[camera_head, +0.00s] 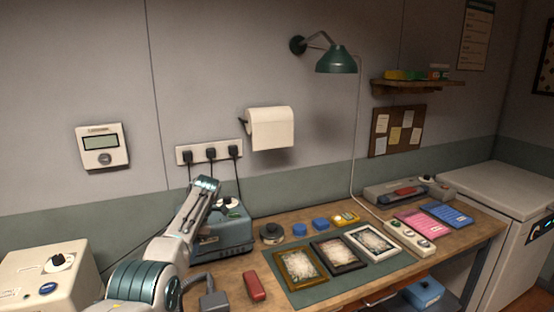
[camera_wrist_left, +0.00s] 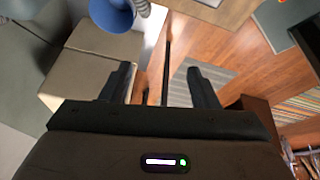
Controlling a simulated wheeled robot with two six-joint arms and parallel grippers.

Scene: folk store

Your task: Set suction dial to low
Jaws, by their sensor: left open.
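Two units with dials show in the head view, and I cannot tell from the pictures which dial is the suction one. A beige box (camera_head: 45,278) at the lower left has a black dial (camera_head: 58,262) on top. A teal box (camera_head: 225,236) on the bench has a pale dial (camera_head: 228,202) on top, partly behind my left arm. The dial markings are too small to read. My left gripper (camera_wrist_left: 158,80) shows in the left wrist view, open and empty over a wooden floor, apart from any dial. My right gripper is not in view.
The wooden bench carries a green mat (camera_head: 330,288) with several framed pieces, a red block (camera_head: 254,286) and blue round lids (camera_head: 303,226). A wall panel (camera_head: 102,146) hangs at the left. A blue cone (camera_wrist_left: 112,14) is near the top of the left wrist view.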

